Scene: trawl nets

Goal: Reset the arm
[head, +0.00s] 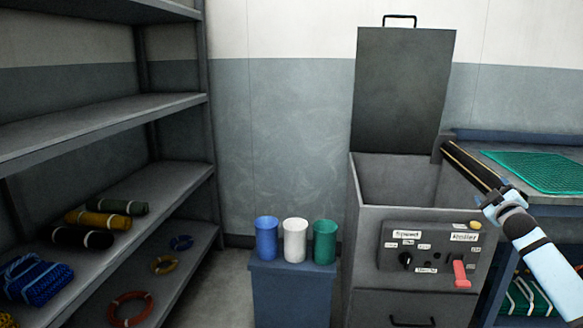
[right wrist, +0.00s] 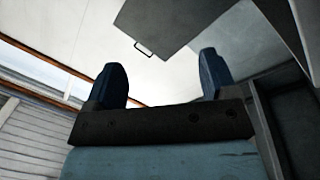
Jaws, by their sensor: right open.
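My right gripper (head: 496,197) is at the right of the head view, on a pale blue arm coming in from the lower right. It appears over the right side of the grey machine (head: 367,245), above its control panel. In the right wrist view, my right gripper (right wrist: 162,76) has its two dark blue fingers wide apart with nothing between them. The machine's raised lid (head: 402,90) stands behind its open bin; the lid (right wrist: 190,25) also shows beyond the fingers. My left gripper is not in view.
A bench with a green net (head: 545,170) is close on the right. Blue (head: 266,238), white (head: 295,240) and green (head: 325,242) cups stand on a small blue stand (head: 290,290). Shelves (head: 100,120) with rolled nets and rope line the left. The panel (head: 430,247) has a red lever (head: 460,273).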

